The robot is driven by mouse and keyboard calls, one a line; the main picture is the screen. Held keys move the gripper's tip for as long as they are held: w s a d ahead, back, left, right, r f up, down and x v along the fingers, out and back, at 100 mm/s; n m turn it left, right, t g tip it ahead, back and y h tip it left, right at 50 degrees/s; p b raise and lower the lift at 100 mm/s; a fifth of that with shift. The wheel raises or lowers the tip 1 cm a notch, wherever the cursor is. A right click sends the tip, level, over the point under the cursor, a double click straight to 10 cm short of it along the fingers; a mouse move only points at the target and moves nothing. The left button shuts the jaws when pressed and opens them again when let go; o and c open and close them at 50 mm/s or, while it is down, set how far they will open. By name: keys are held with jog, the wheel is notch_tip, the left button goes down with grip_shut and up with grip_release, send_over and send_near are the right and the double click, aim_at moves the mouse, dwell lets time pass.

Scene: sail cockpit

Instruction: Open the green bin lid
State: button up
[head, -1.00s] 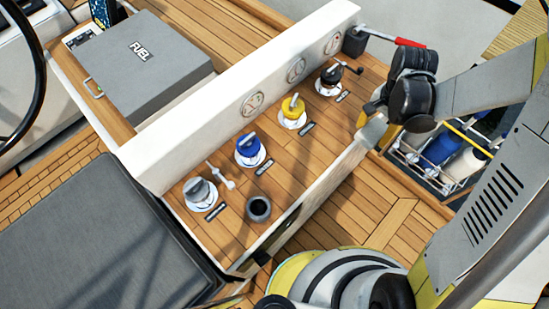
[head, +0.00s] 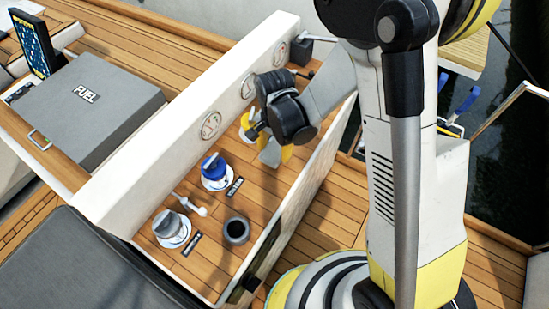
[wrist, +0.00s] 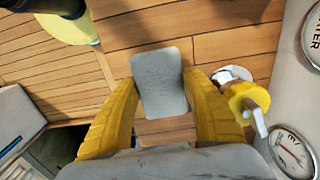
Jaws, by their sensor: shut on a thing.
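My gripper (wrist: 160,85) has yellow fingers shut on a pale grey, flat block (wrist: 160,82) with rounded corners, seen in the wrist view. In the head view my gripper (head: 270,145) is over the teak console (head: 205,250), in front of the yellow-topped fitting, and the grey block (head: 270,156) shows between the fingers. The yellow fitting (wrist: 245,100) stands just right of the fingers in the wrist view, apart from the block. No green bin or green lid can be made out in either view.
Blue (head: 214,168) and grey (head: 171,227) fittings and a dark cup (head: 236,230) stand on the console. A white wall with round gauges (head: 211,125) runs behind them. The grey FUEL box (head: 90,105) is at the left. Deck floor (head: 320,225) lies right of the console.

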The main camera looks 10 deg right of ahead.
aim_at(275, 157)
jog(key=shift+f+b, duration=0.8)
jog(key=shift+f, duration=1)
jog(key=shift+f, duration=0.2)
jog(key=o, duration=1.2)
jog(key=shift+r, duration=0.1)
notch_tip(275, 157, up, 12)
jog(key=p, duration=0.5)
jog(key=shift+d+r, duration=0.1)
jog(key=shift+r, duration=0.15)
